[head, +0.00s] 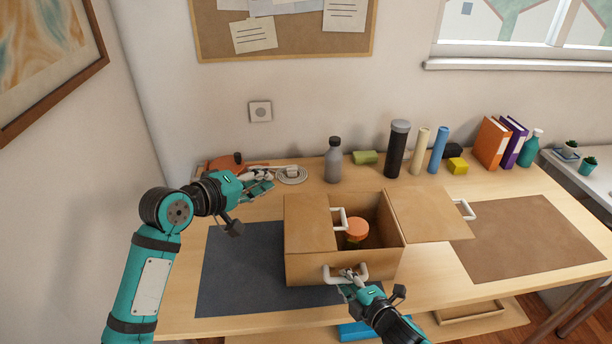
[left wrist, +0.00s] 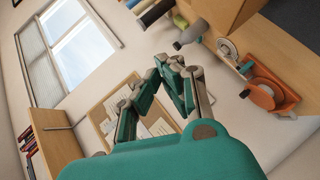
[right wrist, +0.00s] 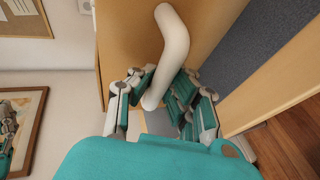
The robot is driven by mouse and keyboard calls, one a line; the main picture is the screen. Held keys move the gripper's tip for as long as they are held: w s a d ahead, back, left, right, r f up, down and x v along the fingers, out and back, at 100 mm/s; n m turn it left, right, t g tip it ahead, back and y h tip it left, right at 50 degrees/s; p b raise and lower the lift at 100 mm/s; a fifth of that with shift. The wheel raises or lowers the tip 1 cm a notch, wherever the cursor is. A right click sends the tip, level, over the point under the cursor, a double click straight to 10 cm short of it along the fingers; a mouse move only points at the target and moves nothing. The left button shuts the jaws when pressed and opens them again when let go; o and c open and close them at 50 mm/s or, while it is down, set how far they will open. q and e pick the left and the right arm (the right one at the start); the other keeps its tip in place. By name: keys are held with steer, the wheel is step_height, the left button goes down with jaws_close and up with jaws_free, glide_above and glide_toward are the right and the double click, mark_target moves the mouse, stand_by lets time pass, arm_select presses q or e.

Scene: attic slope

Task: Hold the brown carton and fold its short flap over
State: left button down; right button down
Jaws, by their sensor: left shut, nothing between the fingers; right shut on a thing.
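The brown carton (head: 300,268) stands on the desk, partly over the dark mat. Its left flap (head: 308,222) lies across the left part of the opening, with a white handle (head: 340,219) at its inner edge. Its right flap (head: 432,213) is spread outward to the right, with a white handle (head: 464,208). An orange-topped jar (head: 357,228) shows inside. My right gripper (head: 347,278) is shut on the carton's white front handle, which also shows in the right wrist view (right wrist: 173,50). My left gripper (head: 266,182) is shut and empty, in the air behind and left of the carton.
A grey bottle (head: 333,162), a black cylinder (head: 396,150) and rolls stand behind the carton. An orange object (head: 226,162) and a coiled white thing (head: 291,175) lie near my left gripper. The brown mat (head: 525,238) at right is mostly clear.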

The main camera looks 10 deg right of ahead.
arm_select(q)
steer(key=s+d+x, duration=0.1)
steer(key=s+x, duration=0.1)
steer(key=x, duration=1)
steer(key=shift+d+f, duration=0.35)
steer(key=shift+d, duration=0.2)
steer(key=shift+w, duration=0.1)
steer(key=d+f, duration=0.3)
steer(key=d, duration=0.2)
steer(key=shift+d+f+m+y, duration=0.3)
steer(key=shift+f+m+y, duration=0.05)
steer(key=shift+m+y, duration=0.05)
